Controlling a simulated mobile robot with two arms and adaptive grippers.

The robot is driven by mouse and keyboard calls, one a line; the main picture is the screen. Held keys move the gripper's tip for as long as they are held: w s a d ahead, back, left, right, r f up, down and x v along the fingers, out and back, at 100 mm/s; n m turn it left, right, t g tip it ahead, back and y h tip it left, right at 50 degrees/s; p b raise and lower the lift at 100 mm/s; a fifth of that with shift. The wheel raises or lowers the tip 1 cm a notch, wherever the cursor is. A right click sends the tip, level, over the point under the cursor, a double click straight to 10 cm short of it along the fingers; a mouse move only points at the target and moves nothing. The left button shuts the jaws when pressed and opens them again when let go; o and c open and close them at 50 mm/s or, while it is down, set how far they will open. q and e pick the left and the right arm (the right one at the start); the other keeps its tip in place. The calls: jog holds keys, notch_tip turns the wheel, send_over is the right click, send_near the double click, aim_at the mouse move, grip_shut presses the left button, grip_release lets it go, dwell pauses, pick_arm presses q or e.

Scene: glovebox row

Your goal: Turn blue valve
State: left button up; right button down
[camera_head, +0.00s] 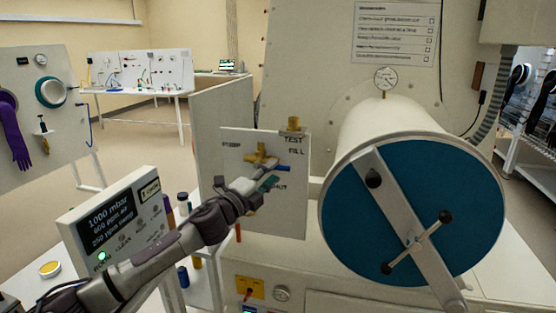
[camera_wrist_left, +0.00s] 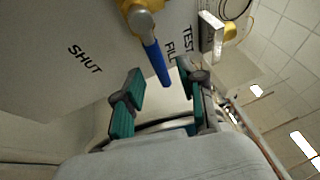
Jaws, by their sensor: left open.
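The blue valve handle (camera_head: 283,168) sticks out to the right from a brass valve body (camera_head: 262,154) on an upright white panel (camera_head: 290,212). In the left wrist view the blue handle (camera_wrist_left: 157,63) hangs from the brass body (camera_wrist_left: 140,18), its free end near the gap between my fingertips. The panel carries the words TEST, FILL and SHUT. My left gripper (camera_wrist_left: 162,84) is open and empty, with teal finger pads on either side of the handle's end. It also shows in the head view (camera_head: 270,182), just below the handle, partly covering the SHUT label. My right gripper is not in view.
A large white cylinder with a blue round door (camera_head: 415,180) and a crossbar stands close on the right. A display box (camera_head: 115,222) reading 1000 mbar stands at the lower left. Coloured vials stand below my arm.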

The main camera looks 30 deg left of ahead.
aim_at(276, 169)
pick_arm(q)
jog(key=shift+p+x, duration=0.4)
jog(key=shift+x, duration=1.4)
jog(key=shift+d, duration=0.1)
grip_shut()
